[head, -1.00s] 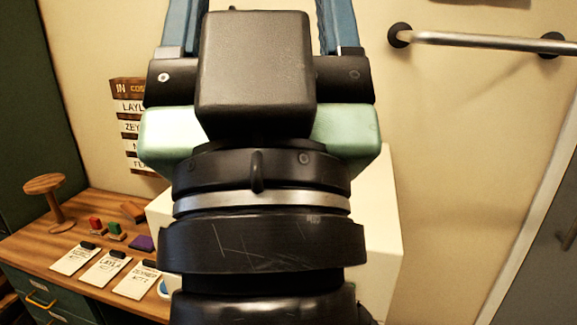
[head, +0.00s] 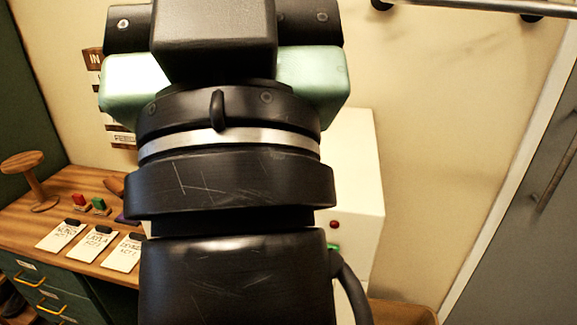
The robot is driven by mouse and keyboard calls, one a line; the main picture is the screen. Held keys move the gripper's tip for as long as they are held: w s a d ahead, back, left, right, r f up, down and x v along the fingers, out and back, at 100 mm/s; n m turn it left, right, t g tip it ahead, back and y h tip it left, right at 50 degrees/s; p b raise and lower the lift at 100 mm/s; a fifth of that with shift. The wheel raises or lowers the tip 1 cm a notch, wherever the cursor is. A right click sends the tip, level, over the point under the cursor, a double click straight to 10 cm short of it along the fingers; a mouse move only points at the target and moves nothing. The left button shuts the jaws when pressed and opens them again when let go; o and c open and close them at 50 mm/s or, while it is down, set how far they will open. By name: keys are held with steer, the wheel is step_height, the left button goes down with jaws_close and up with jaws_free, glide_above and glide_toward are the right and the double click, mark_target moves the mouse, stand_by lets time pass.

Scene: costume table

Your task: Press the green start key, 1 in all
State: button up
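A green key (head: 333,247) shows on the front of a pale box-shaped machine (head: 357,165), just right of my arm. My wrist covers part of the key's surroundings and the machine's left side. A small red button (head: 335,224) sits above the key. My gripper (head: 213,30) is in front of the machine, seen from behind at the top of the picture. Its finger mounts stand wide apart, so it looks open. The fingertips are beyond the top edge, and no contact with the key is visible.
The wooden table (head: 60,222) at left holds several white cards (head: 60,236), a red stamp (head: 79,201), a green stamp (head: 99,205) and a wooden stand (head: 32,180). A metal rail (head: 460,6) is on the wall. A grey door (head: 530,220) stands at right.

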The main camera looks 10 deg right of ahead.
jaws_close()
stand_by(1.4)
